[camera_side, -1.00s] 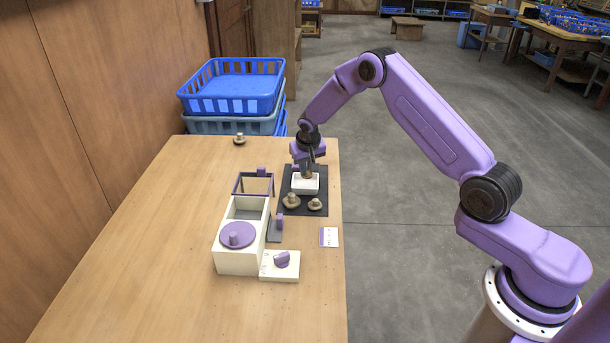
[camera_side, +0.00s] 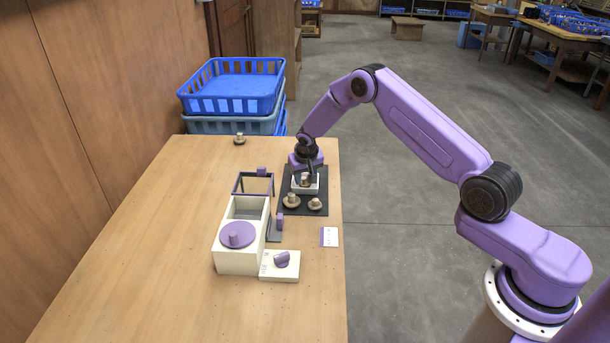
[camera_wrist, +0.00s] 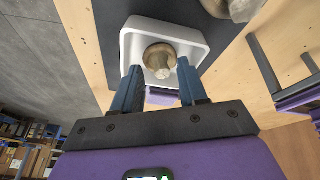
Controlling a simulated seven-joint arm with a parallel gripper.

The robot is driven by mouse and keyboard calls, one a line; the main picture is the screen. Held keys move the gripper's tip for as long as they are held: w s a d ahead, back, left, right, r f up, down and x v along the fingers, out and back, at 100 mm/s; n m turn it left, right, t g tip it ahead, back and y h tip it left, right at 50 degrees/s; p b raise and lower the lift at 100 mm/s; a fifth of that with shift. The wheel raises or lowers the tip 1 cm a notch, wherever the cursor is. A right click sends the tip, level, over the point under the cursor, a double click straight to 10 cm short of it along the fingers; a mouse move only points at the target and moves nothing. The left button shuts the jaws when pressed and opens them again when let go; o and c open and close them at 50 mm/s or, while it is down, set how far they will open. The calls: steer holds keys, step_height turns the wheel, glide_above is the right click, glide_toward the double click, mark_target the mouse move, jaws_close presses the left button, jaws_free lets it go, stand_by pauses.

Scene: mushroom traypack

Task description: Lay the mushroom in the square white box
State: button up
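The square white box (camera_side: 293,188) stands on a dark mat on the table. A brown-capped mushroom with a pale stem (camera_wrist: 160,58) lies inside it, stem toward the wrist camera; it also shows in the side view (camera_side: 305,179). My gripper (camera_wrist: 158,66) is over the near wall of the box, its two blue-dark fingers on either side of the mushroom. Small gaps show between the fingers and the cap, so it looks open. In the side view, my gripper (camera_side: 305,170) is at the box and partly hides its far side.
Two other mushrooms (camera_side: 291,201) (camera_side: 315,204) sit on the dark mat (camera_side: 304,211) in front of the box. A cream unit with a purple round lid (camera_side: 238,235) and a purple frame (camera_side: 253,183) stand left. Another mushroom (camera_side: 240,139) is at the far table edge.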

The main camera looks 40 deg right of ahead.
steer(key=shift+r, duration=0.1)
steer(key=v, duration=1.2)
steer(key=s+a+r+n+y, duration=0.1)
steer(key=s+a+r+n, duration=0.2)
steer(key=s+a, duration=0.25)
steer(key=s+a+r+n+g, duration=0.1)
steer(key=s+a+r+n, duration=0.2)
steer(key=s, duration=0.4)
steer(key=s+a+r+n+y, duration=0.1)
steer(key=s+a+r+n, duration=0.1)
steer(key=s+a+r, duration=0.4)
steer(key=s+d+n+g, duration=0.1)
steer(key=s+n, duration=0.3)
steer(key=s, duration=0.9)
steer(key=s+d+n+g+y, duration=0.1)
steer(key=s+d+n, duration=0.3)
steer(key=s, duration=1)
steer(key=shift+n, duration=0.4)
